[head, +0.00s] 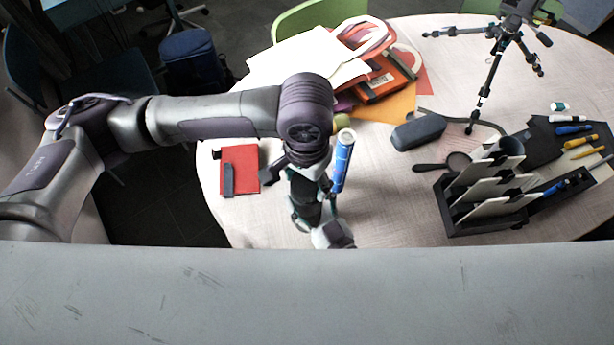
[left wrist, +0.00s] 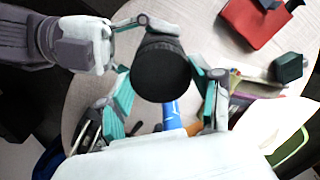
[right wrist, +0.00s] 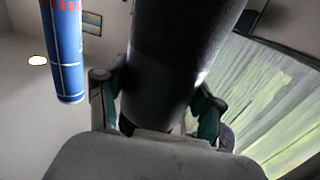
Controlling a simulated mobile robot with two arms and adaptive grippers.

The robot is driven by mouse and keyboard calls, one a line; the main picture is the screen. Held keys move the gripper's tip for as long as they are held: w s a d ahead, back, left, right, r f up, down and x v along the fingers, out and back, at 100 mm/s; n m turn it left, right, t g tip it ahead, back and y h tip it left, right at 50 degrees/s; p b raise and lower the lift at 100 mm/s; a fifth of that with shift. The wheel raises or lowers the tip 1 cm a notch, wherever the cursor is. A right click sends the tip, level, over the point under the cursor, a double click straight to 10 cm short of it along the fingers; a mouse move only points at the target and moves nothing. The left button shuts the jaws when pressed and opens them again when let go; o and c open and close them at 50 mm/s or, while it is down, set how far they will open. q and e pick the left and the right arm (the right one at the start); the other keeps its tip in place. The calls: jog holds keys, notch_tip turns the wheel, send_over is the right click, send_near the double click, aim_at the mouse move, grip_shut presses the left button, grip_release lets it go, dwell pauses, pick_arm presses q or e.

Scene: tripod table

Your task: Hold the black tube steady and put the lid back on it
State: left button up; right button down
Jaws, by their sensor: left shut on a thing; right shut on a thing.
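The black lid (left wrist: 161,72), round with a ridged rim, sits between the teal fingers of my left gripper (left wrist: 165,92), which is shut on it. The black tube (right wrist: 180,65) rises between the fingers of my right gripper (right wrist: 158,105), which is shut on it. In the head view my left gripper (head: 312,180) points down above my right gripper (head: 332,235), with the dark tube (head: 305,188) partly covered between them. My right gripper also shows at the upper left of the left wrist view (left wrist: 90,45). The lid hides the tube's mouth, so I cannot tell whether they touch.
A blue tube (head: 342,162) is close beside the grippers, also in the right wrist view (right wrist: 63,55). A red notebook (head: 240,168) lies left, papers (head: 310,58) behind. A grey case (head: 418,132), a black rack (head: 490,215) and a tripod (head: 490,70) occupy the right.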

pick_arm(q)
jog(key=m, duration=0.7)
jog(key=shift+w+a, duration=0.1)
jog(key=m, duration=0.4)
jog(key=shift+m, duration=0.4)
jog(key=m, duration=0.4)
jog(key=shift+w+m, duration=0.1)
jog(key=shift+m, duration=0.2)
jog(key=m, duration=0.4)
jog(key=shift+m, duration=0.3)
jog(key=m, duration=1.5)
jog(key=shift+d+m, duration=0.2)
jog(key=shift+m, duration=0.2)
jog(key=o, duration=0.9)
jog(key=shift+o, duration=0.2)
